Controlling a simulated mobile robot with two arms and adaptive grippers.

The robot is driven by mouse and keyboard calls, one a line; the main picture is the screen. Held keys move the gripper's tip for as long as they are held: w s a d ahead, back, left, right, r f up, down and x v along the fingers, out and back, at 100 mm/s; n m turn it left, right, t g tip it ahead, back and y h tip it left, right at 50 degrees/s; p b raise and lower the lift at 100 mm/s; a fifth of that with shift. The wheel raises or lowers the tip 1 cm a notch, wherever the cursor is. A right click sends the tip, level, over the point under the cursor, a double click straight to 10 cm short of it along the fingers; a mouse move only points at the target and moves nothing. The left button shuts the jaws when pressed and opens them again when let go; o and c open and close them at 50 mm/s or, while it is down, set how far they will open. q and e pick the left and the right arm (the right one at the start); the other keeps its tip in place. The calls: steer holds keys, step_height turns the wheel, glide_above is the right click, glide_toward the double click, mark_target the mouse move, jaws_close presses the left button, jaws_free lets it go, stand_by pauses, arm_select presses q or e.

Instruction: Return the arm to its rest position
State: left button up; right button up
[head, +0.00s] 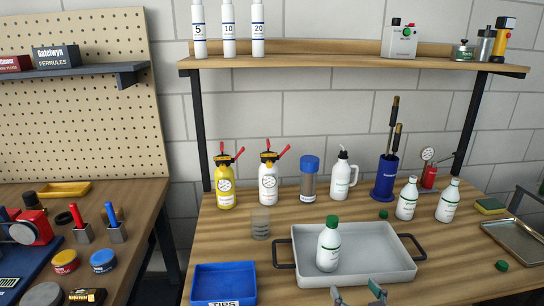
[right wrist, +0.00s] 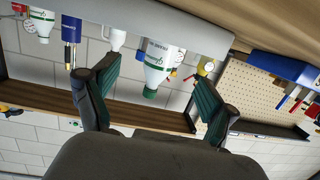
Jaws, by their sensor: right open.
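My right gripper (head: 357,293) shows at the bottom edge of the head view, in front of the grey tray (head: 405,268). Its two fingers are spread apart with nothing between them. In the right wrist view the open fingers (right wrist: 158,68) frame a white bottle with a green cap (right wrist: 158,62), which looks to be beyond them. That bottle (head: 328,247) stands upright in the left part of the tray in the head view. The right wrist view is upside down. The rest of my right arm is hidden, and my left gripper is not in view.
A blue bin (head: 224,268) stands left of the tray. Two white bottles (head: 407,199) (head: 449,202) stand behind the tray at the right. A clear cup (head: 261,223) stands behind the bin. A wooden shelf (head: 340,61) crosses above the bench. A metal tray (head: 520,241) lies far right.

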steer(key=s+a+f+g, duration=0.1)
steer(key=s+f+g, duration=0.3)
steer(key=s, duration=0.5)
steer(key=s+f+g+h, duration=0.1)
steer(key=s+f+g, duration=0.4)
steer(key=s, duration=0.4)
steer(key=s+a+f+g, duration=0.1)
steer(key=s+f+g, duration=0.3)
steer(key=s, duration=0.5)
step_height(320, 180, down, 27)
steer(key=s+n+g, duration=0.1)
steer(key=s+d+f+g+p, duration=0.1)
steer(key=s+d+f, duration=0.2)
steer(key=s+f, duration=1.1)
steer(key=shift+s+f+h, duration=0.2)
steer(key=shift+s+h, duration=0.1)
steer(key=shift+s, duration=0.85)
